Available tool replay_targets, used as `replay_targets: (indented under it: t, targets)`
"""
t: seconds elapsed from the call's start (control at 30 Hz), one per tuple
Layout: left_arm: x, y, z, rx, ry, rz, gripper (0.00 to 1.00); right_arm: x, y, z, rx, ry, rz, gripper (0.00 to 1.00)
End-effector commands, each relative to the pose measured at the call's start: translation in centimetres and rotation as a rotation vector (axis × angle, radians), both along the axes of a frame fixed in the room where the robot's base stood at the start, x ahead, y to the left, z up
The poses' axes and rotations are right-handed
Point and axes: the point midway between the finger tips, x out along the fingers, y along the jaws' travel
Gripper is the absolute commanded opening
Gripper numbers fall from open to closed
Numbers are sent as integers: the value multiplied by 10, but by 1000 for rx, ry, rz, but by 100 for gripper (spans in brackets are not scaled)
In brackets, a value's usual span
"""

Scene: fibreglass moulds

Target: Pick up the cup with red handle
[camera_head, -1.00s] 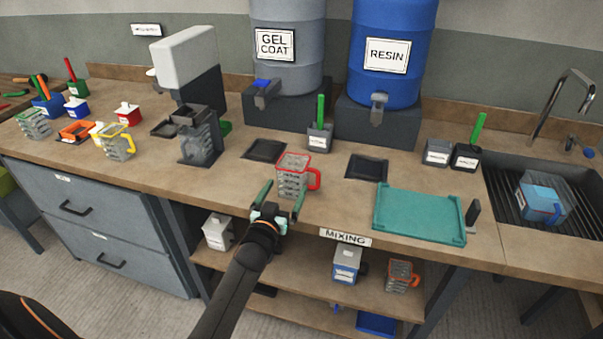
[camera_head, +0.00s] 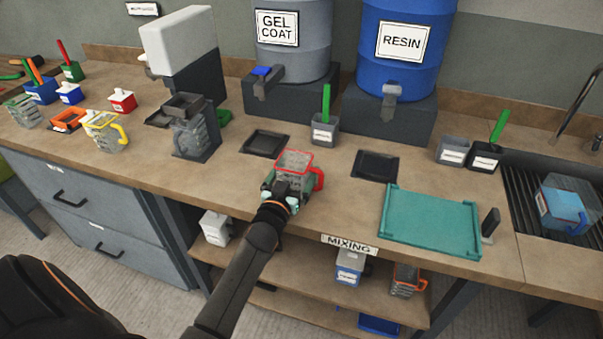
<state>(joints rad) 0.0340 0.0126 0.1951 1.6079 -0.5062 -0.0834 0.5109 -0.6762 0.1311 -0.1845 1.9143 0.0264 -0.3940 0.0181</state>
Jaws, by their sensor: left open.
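The cup with red handle (camera_head: 296,164) is a clear cup with a red rim. It stands upright on the bench near the front edge, its handle pointing right. My left gripper (camera_head: 284,186) is at the near side of the cup, with its open fingers reaching around the cup's lower sides. The gripper body hides the lower front of the cup, and I cannot tell whether the fingers touch it. My right gripper is not in view.
A teal tray (camera_head: 432,222) lies to the right, and a black pad (camera_head: 375,166) lies behind it. A grey container with a green stick (camera_head: 324,128) stands behind the cup. A yellow-handled cup (camera_head: 103,133) is at the left. The sink (camera_head: 530,190) is far right.

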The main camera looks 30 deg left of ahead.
Motion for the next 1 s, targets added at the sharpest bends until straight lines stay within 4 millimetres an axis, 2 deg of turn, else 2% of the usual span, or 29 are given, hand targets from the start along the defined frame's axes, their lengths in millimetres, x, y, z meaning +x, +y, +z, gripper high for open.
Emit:
replay_targets:
  t: [0.17, 0.73, 1.0]
  targets:
    - [0, 0, 0, 0, 1, 0, 100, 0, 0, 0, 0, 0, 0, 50]
    - [0, 0, -1, 0, 2, 0, 37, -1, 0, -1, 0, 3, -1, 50]
    - [0, 0, 1, 1, 1, 0, 36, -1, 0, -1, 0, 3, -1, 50]
